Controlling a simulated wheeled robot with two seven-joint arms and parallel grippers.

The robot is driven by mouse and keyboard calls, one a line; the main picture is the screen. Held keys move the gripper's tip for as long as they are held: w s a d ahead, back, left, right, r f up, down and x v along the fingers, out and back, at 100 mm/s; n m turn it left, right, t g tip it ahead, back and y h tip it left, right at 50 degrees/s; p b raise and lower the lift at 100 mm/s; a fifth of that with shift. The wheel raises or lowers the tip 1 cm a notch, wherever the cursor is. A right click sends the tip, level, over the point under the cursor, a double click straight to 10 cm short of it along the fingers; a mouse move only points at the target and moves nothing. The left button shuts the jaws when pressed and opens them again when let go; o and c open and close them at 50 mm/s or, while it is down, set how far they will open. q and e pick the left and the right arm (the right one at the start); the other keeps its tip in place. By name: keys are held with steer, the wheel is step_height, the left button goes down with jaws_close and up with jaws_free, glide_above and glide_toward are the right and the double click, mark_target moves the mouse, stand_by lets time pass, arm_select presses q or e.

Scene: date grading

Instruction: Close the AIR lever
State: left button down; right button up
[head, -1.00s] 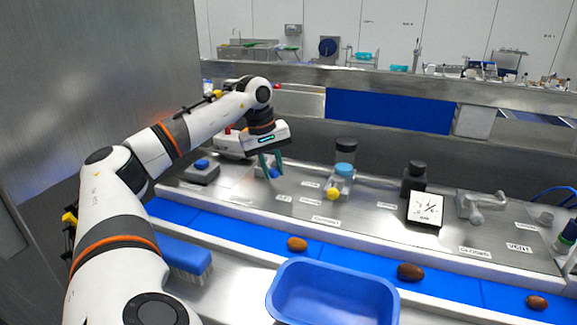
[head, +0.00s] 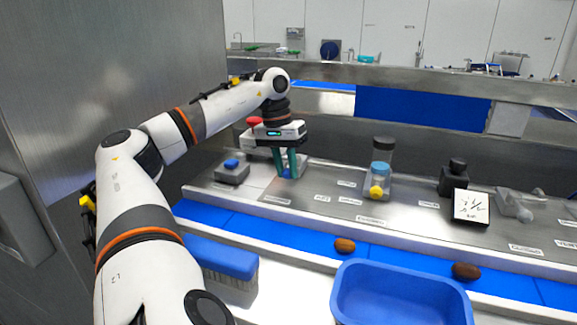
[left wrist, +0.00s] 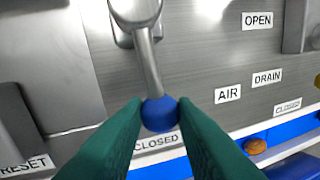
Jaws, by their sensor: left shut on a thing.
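The AIR lever shows in the left wrist view as a grey metal arm (left wrist: 148,62) with a round blue knob (left wrist: 160,113) at its end. The knob lies just above the CLOSED label (left wrist: 157,142); the AIR label (left wrist: 227,94) is to its right and the OPEN label (left wrist: 258,21) is at upper right. My left gripper (head: 287,174) reaches down to the panel, its green fingers (left wrist: 158,120) shut on the blue knob from both sides. In the head view the fingers hide much of the lever. My right gripper is in neither view.
A blue button box (head: 231,174) stands left of the lever. Dates (head: 345,245) lie on the blue belt, with a blue tray (head: 400,268) and brush (head: 222,257) in front.

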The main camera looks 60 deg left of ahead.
arm_select(q)
steer(key=shift+s+a+m, duration=0.15)
steer(key=shift+a+m, duration=0.1)
steer(key=shift+m, duration=0.05)
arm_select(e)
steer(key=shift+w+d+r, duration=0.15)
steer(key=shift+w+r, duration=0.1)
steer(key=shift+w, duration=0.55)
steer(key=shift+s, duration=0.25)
arm_select(q)
steer(key=c, duration=1.2)
jaws_free()
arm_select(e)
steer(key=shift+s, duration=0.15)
arm_select(q)
steer(key=shift+r, duration=0.15)
steer(key=r+p, duration=0.2)
steer(key=r, duration=0.2)
steer(key=s+a+r+p, duration=0.1)
steer(key=r+p, duration=0.2)
steer(key=a+r+p, duration=0.1)
steer(key=r+p, duration=0.1)
steer(key=r, duration=0.2)
steer(key=shift+s+r, duration=0.15)
steer(key=shift+r, duration=0.15)
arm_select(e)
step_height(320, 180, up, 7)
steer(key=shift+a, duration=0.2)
arm_select(q)
steer(key=shift+a, duration=0.1)
